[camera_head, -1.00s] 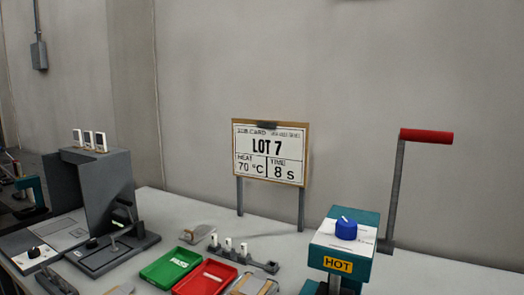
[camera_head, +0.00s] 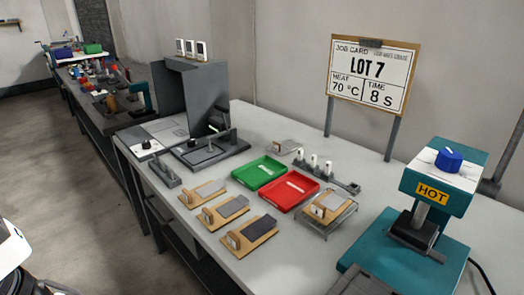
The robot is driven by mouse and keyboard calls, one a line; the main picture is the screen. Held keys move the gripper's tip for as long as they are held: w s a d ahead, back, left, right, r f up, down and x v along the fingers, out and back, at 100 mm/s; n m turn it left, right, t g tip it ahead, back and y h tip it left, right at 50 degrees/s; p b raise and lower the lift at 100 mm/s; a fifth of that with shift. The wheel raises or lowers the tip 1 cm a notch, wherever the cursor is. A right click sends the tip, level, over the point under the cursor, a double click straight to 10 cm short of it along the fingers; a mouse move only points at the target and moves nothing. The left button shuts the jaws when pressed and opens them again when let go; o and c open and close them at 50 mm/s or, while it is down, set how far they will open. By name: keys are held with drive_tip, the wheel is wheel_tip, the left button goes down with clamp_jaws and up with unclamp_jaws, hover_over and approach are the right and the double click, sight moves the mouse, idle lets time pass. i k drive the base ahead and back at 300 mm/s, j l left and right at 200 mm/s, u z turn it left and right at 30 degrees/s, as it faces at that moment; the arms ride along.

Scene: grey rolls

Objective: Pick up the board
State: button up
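Three small wooden boards lie in a slanting row near the front edge of the table: a far one (camera_head: 193,200), a middle one (camera_head: 213,221) and a near one (camera_head: 243,243). Each carries a grey plate, darkest on the near one, and a small upright block at its left end. A similar wooden board (camera_head: 321,213) rests on a small metal stand right of the red tray. Which one the task means I cannot tell. My gripper is not in view; a white rounded part, perhaps of my arm, shows at the lower left edge.
Green tray (camera_head: 248,180) and red tray (camera_head: 272,201) sit mid-table. A teal press marked HOT (camera_head: 433,190) stands right, a grey upright fixture (camera_head: 190,95) left. A job card (camera_head: 371,75) on posts stands behind. The front table corner is bare; floor is open at left.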

sight(249, 231)
drive_tip(key=k+j, duration=0.8)
